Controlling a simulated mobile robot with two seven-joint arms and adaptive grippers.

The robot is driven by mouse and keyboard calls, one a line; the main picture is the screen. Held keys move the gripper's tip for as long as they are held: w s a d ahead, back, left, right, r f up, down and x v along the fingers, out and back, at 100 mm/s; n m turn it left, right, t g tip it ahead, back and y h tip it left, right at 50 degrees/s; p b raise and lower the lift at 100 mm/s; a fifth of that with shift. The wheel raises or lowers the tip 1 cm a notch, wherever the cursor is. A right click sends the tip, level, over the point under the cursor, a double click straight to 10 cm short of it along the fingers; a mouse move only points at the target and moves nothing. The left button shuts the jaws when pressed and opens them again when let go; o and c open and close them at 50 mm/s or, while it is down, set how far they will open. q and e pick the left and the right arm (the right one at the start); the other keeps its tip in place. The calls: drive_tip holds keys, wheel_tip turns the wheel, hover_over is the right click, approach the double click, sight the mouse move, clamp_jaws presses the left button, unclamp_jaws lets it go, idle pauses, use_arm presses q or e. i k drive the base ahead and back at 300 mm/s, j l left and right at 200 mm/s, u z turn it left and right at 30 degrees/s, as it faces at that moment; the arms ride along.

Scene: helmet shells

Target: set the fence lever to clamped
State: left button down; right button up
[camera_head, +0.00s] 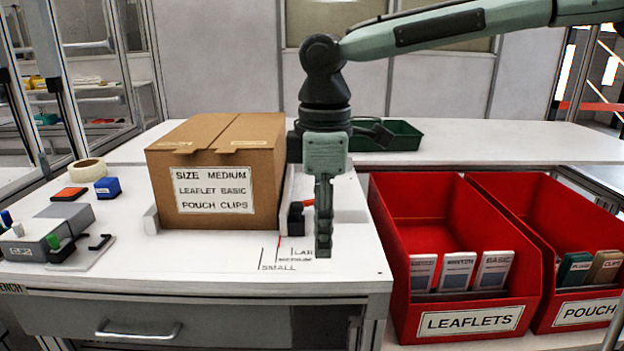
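The fence lever (309,202) looks like a small red piece by a black block (295,219), just right of the cardboard box. My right gripper (323,246) points straight down in front of the white fence (345,200), with its fingers just right of the lever and partly hiding that area. The fingers appear edge-on, so their opening does not show. Whether they touch the lever, and which position the lever is in, I cannot tell. My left gripper is out of view.
A cardboard box (222,150) labelled size medium stands left of my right gripper. Printed size lines (277,262) mark the bench front. Red bins of leaflets (470,322) and pouches (590,310) stand at right. A green tray (401,137) lies behind. Tape and stamps sit left.

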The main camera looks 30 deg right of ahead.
sight(307, 203)
drive_tip(key=i+l, duration=0.65)
drive_tip(key=i, duration=0.1)
